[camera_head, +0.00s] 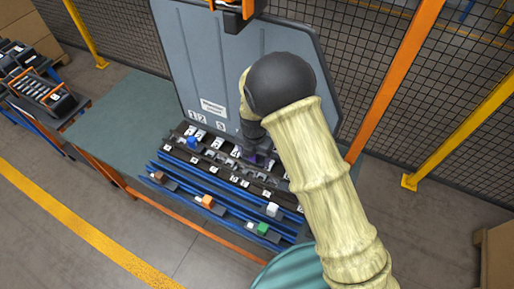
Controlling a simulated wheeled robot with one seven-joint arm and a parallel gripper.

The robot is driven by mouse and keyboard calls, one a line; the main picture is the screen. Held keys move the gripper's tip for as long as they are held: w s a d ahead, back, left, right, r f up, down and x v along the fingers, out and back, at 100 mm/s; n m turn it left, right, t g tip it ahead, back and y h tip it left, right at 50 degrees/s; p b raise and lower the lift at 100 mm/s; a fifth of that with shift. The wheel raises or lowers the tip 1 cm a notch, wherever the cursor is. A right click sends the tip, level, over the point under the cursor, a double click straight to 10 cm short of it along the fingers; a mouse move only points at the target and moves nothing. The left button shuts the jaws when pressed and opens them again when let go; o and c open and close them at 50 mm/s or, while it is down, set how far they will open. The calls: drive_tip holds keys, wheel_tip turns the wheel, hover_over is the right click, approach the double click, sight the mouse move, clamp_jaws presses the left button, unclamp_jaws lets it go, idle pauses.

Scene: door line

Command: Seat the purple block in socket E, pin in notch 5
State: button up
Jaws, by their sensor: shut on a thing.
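The purple block (260,160) is a small dark purple patch at the right part of the dark socket strip (172,143), below my gripper. My gripper (252,148) points down over the strip and is shut on the purple block. My pale arm covers the right end of the strip. The sockets have small white labels, too small to read, so I cannot tell which is socket E. The pin and notch 5 cannot be made out, nor whether the block rests in a socket.
A blue block (192,143) sits at the strip's left. Brown (158,176), orange (207,201), white (272,210) and green (262,229) blocks lie on the blue rails in front. A grey panel (205,60) stands behind. The green tabletop (120,115) at left is bare.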

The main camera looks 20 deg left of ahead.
drive_tip(key=shift+w+a+r, duration=0.1)
drive_tip(key=shift+w, duration=0.2)
drive_tip(key=shift+f+b, duration=1.85)
drive_tip(key=shift+f, duration=1.45)
drive_tip(key=f+b, duration=0.1)
drive_tip(key=b, duration=0.1)
drive_tip(key=shift+b, duration=0.35)
drive_tip(key=shift+r+b, duration=0.1)
drive_tip(key=shift+b, duration=0.25)
drive_tip(key=shift+w+r, duration=0.1)
drive_tip(key=shift+r, duration=0.1)
